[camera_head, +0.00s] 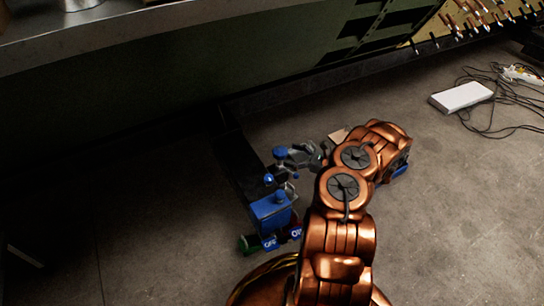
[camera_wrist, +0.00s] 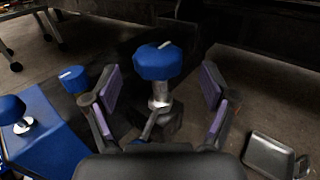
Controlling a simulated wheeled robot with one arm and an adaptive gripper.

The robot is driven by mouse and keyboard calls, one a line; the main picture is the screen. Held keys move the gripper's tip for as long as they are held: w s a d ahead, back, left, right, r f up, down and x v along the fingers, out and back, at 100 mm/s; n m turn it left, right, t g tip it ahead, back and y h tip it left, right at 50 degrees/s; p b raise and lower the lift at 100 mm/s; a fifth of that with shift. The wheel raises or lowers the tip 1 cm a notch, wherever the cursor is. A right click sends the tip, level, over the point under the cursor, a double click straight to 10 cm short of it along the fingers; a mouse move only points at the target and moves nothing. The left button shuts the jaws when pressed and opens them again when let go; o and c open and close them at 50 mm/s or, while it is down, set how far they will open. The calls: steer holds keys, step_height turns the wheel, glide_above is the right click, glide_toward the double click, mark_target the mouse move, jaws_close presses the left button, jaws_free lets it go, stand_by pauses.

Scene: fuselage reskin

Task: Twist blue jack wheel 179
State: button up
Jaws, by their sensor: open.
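A blue faceted jack wheel (camera_wrist: 157,63) with a pale mark on its top sits on a metal stem in the middle of the wrist view. My gripper (camera_wrist: 161,84) is open, with one purple-padded finger on each side of the wheel and stem. Gaps show between both pads and the wheel. In the camera_head view a blue wheel (camera_head: 280,152) is at my gripper (camera_head: 297,157). The number 179 cannot be read on any wheel.
Another blue knob (camera_wrist: 72,78) stands close left of the left finger. A blue unit (camera_head: 270,212) with knobs stands on the floor nearby. A metal container (camera_wrist: 270,154) lies at lower right. A white box (camera_head: 461,97) and loose cables lie on open floor.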

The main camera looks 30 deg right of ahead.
mark_target(279, 149)
steer(key=shift+b+x, duration=0.75)
steer(key=shift+x, duration=1.9)
steer(key=shift+a, duration=0.1)
steer(key=c, duration=1.2)
